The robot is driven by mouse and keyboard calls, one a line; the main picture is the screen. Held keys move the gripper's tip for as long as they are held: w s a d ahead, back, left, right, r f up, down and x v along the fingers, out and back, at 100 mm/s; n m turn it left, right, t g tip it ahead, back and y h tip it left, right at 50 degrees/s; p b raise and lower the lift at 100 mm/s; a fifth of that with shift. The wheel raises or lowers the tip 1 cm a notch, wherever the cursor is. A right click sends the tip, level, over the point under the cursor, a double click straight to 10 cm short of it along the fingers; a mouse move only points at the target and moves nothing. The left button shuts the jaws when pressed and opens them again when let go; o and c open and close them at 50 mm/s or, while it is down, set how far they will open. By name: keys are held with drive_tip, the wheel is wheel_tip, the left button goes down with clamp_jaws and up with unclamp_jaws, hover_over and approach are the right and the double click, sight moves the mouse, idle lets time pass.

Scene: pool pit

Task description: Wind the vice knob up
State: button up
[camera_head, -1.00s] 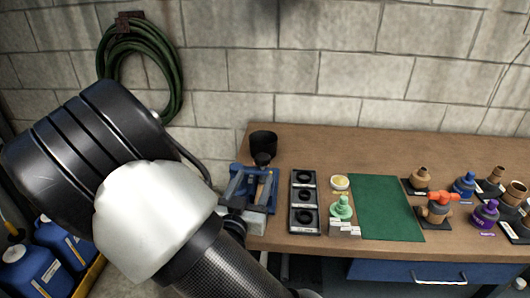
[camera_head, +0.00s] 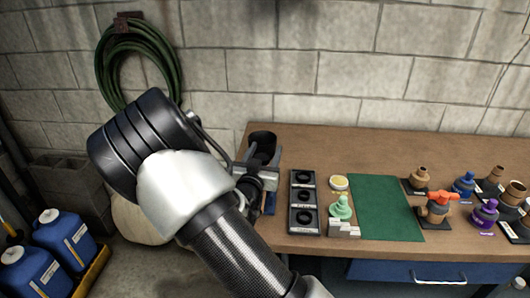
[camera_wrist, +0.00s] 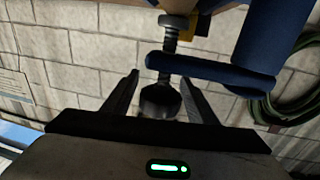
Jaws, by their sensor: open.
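The blue vice (camera_head: 270,204) stands at the left end of the workbench, mostly hidden behind my arm in the head view. In the wrist view, its blue crossbar (camera_wrist: 212,70) and threaded screw (camera_wrist: 170,42) show above, with a dark knob (camera_wrist: 160,99) below them. My gripper (camera_wrist: 162,92) is open, with one finger on each side of the knob. A gap shows at the left finger; I cannot tell whether the right finger touches. In the head view my gripper (camera_head: 263,158) is at the vice, in front of a black cup-shaped part (camera_head: 262,138).
A black tray with round recesses (camera_head: 303,187), a yellow-topped jar (camera_head: 339,183) and a green piece (camera_head: 342,207) stand right of the vice. A green mat (camera_head: 385,208) lies beyond. Several fittings stand farther right. A hose (camera_head: 112,65) hangs on the wall.

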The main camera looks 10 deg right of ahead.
drive_tip(key=c, duration=1)
drive_tip(key=shift+f+b, duration=0.1)
drive_tip(key=shift+b, duration=0.25)
